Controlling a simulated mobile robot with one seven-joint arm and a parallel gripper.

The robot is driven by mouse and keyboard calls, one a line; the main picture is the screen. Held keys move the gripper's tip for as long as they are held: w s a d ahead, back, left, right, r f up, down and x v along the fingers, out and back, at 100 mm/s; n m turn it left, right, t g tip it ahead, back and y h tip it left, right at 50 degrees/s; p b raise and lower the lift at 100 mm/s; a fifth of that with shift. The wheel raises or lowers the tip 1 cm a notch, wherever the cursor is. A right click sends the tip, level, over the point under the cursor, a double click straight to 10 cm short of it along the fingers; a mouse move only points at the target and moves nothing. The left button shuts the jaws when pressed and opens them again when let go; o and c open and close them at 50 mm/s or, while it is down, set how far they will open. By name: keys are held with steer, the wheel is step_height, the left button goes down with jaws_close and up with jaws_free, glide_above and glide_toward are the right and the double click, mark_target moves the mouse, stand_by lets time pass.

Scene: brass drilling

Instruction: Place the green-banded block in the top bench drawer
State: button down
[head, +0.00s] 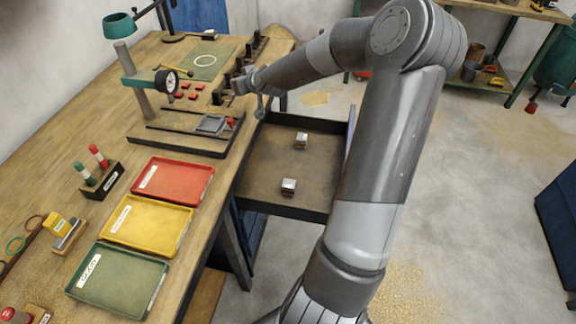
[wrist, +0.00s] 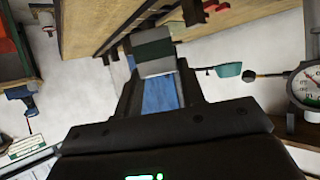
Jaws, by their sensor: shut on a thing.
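The green-banded block (wrist: 153,50) is pale grey with a dark green band, and it sits between the fingertips of my gripper (wrist: 157,68) in the wrist view. My gripper is shut on it. In the head view, the end of my arm reaches over the bench's right edge, near the far end of the open drawer; the held block cannot be made out there. The top bench drawer (head: 265,166) is pulled out to the right of the bench.
The wooden bench (head: 110,140) carries a red tray (head: 174,181), a yellow tray (head: 148,222) and a green tray (head: 117,281). A dial gauge stand (head: 140,85) and a dark fixture rail stand farther back. The drawer floor has bare room around the blocks.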

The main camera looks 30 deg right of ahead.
steer(key=d+r+m+h, duration=0.3)
steer(key=d, duration=1.2)
steer(key=n+y, duration=0.3)
glide_above(291, 169)
step_height(291, 169, down, 26)
steer(key=shift+d+f, duration=0.1)
steer(key=shift+f, duration=2.75)
